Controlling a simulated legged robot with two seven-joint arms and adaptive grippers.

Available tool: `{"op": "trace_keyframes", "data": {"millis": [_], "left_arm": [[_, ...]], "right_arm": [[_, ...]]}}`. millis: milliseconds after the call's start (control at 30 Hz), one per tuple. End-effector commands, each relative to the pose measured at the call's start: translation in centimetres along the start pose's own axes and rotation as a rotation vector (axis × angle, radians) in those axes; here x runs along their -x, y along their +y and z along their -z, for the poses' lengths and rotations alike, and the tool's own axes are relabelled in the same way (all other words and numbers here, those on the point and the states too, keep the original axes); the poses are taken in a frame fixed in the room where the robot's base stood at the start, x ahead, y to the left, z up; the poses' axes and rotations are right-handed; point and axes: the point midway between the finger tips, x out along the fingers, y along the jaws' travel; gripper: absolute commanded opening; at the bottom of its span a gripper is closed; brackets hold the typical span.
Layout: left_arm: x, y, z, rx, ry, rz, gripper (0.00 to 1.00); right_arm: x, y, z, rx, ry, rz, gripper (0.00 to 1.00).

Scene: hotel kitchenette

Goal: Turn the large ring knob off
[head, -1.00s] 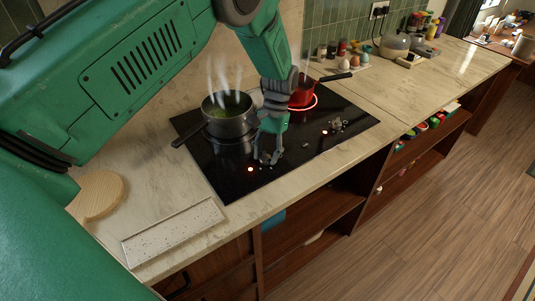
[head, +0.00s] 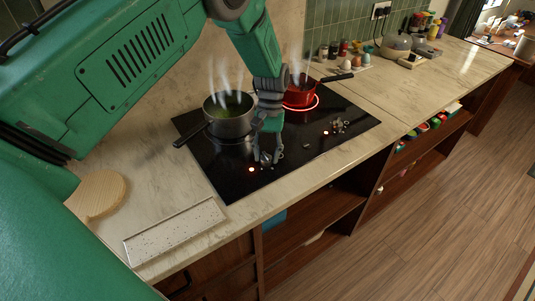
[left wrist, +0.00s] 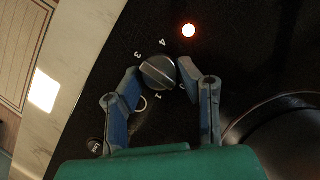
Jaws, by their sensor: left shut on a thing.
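A dark grey knob (left wrist: 158,72) on the black cooktop sits between the fingertips of my left gripper (left wrist: 160,70) in the left wrist view, and the gripper is shut on it. A lit red-orange light (left wrist: 189,31) glows close by. In the head view my left gripper (head: 267,157) reaches down to the front of the cooktop (head: 240,186), and its fingers partly hide the knob. My right gripper is not in view.
A steaming grey pot (head: 229,123) stands close to my left gripper. A red pan (head: 299,96) stands behind, above a glowing red ring. More controls (head: 337,126) are at the cooktop's right. A round wooden board (head: 97,194) and a speckled tray (head: 175,231) lie on the left counter.

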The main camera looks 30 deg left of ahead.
Motion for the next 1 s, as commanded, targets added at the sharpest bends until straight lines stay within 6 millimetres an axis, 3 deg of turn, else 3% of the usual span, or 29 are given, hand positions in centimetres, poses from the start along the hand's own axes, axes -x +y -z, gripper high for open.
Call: {"op": "trace_keyframes", "data": {"millis": [67, 100, 133, 433, 567, 1000], "left_arm": [[0.1, 0.0, 0.1, 0.001, 0.003, -0.001, 0.02], [0.1, 0.0, 0.1, 0.0, 0.003, -0.001, 0.45], [0.1, 0.0, 0.1, 0.0, 0.003, -0.001, 0.5], [0.1, 0.0, 0.0, 0.0, 0.001, 0.0, 0.5], [1.0, 0.0, 0.1, -0.001, 0.002, -0.001, 0.5], [9.6, 0.0, 0.2, 0.0, 0.003, -0.002, 0.5]], "right_arm": [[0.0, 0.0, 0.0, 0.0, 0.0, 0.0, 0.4], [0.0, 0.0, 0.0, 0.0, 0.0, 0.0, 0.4], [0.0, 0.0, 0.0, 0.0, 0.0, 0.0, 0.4], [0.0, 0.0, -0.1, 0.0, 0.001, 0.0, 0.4], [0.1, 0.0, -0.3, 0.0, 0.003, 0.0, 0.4], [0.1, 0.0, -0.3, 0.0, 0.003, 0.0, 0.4]]}}
